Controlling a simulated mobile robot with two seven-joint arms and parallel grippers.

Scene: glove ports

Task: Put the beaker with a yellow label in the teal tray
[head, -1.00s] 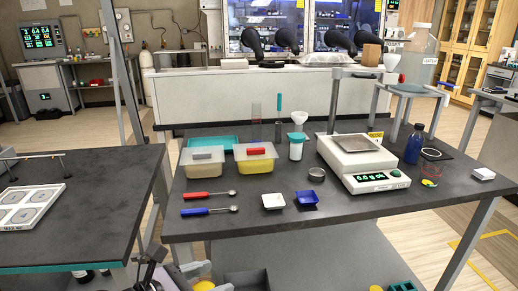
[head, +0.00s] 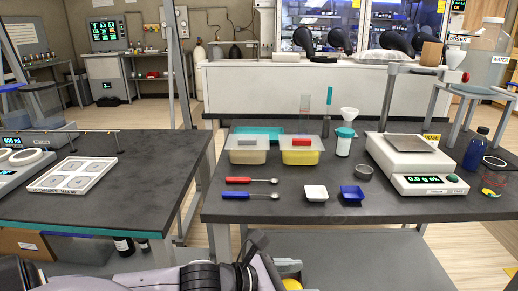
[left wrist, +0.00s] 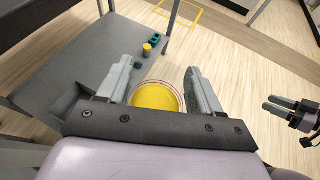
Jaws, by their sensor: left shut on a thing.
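The teal tray (head: 262,130) lies on the right-hand dark table, behind two clear tubs that hide part of it. My left gripper (left wrist: 160,85) is shut on a round, clear-rimmed vessel with a yellow disc inside, which I take for the beaker (left wrist: 158,98). I look down into it, and its label cannot be made out. In the head view my left gripper (head: 272,268) is low in front of the table edge, with a bit of yellow between its fingers. My right gripper (left wrist: 278,106) shows at the right of the left wrist view; its opening is unclear.
A lower shelf (left wrist: 90,60) holds small items.

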